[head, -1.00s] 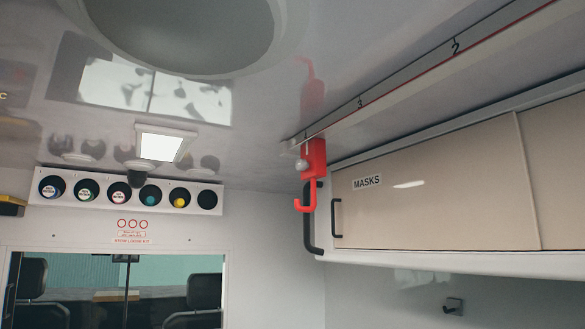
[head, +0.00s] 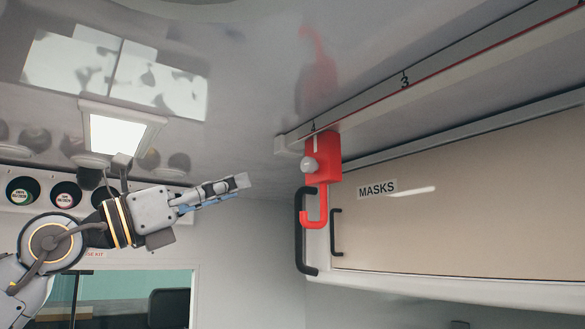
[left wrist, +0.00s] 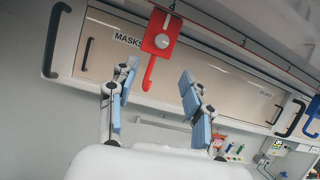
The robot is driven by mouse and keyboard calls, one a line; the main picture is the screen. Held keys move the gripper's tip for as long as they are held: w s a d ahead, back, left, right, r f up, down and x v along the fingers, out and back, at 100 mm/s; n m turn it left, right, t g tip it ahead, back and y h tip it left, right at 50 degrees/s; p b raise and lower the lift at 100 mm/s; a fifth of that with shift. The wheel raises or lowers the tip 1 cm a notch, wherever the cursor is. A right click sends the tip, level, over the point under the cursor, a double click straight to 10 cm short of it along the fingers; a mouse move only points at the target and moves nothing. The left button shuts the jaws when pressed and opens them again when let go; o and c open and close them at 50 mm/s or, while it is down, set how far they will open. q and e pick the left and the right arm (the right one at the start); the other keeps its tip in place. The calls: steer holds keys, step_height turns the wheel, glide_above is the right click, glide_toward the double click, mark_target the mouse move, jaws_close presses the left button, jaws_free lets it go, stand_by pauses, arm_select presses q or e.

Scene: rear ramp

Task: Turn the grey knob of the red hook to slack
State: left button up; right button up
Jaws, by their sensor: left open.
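My right gripper is not in view.
The ceiling rail (head: 420,75) runs off to the upper right. A black grab handle (head: 302,235) is just below and left of the hook, by the masks cupboard (head: 460,200). A blue hook (left wrist: 291,118) hangs farther along the rail. The space between gripper and hook looks clear.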

arm_select(q)
steer(key=p, duration=0.3)
glide_toward(304, 166)
steer(key=p+x, duration=0.4)
steer(key=x, duration=0.3)
steer(key=shift+r, duration=0.25)
steer(key=shift+w+d+r+p, duration=0.1)
steer(key=shift+w+d+p, duration=0.15)
steer(key=shift+d+p, duration=0.25)
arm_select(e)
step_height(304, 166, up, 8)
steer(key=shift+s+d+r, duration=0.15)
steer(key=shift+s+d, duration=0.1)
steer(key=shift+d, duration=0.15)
arm_select(q)
steer(key=shift+w, duration=0.1)
steer(key=shift+c, duration=0.2)
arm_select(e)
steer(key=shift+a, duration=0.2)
arm_select(q)
jaws_close()
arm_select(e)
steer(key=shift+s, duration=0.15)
